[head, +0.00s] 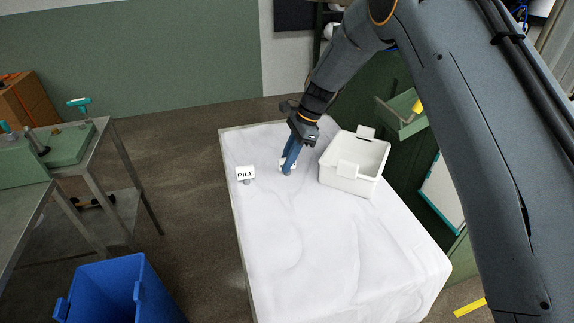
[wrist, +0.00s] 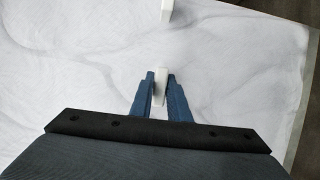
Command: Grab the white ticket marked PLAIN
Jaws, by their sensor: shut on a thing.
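My gripper (head: 287,170) reaches down to the white cloth-covered table, its blue fingers shut on a small white ticket (head: 282,163). The fingers cover most of this ticket, so its marking cannot be read. In the wrist view the held ticket (wrist: 160,84) shows edge-on between the two fingertips (wrist: 160,76). A second white ticket, marked PILE (head: 245,173), stands to the left of my gripper on a small grey foot. It is likely the white piece (wrist: 167,10) at the top of the wrist view.
A white bin (head: 340,177) with raised end tabs stands on the table (head: 300,250), just right of my gripper. The front of the table is clear. A blue crate (head: 95,290) stands at lower left, and metal benches (head: 100,150) stand at the left.

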